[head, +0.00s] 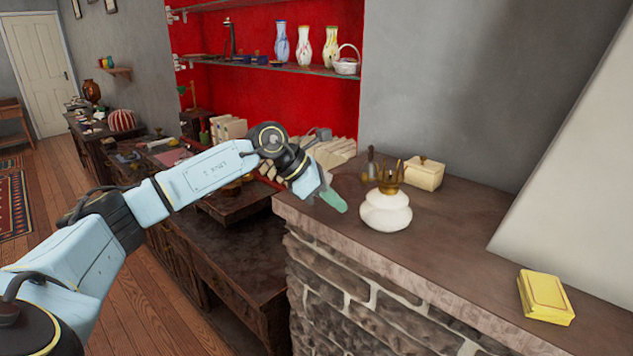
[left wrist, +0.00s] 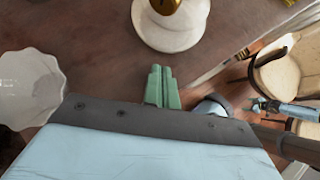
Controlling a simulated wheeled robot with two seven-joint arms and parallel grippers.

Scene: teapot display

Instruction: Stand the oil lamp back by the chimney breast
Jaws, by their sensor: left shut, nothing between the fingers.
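The oil lamp (head: 385,212) has a round white body and a brass crown-like top.
A cream lidded box (head: 424,173) and a small dark bottle (head: 371,166) stand behind the lamp. A yellow block (head: 546,297) lies on the ledge (head: 455,240), near the sloping white chimney breast (head: 580,170). Ledge between lamp and block is clear. A white scalloped object (left wrist: 28,88) is beside my wrist.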

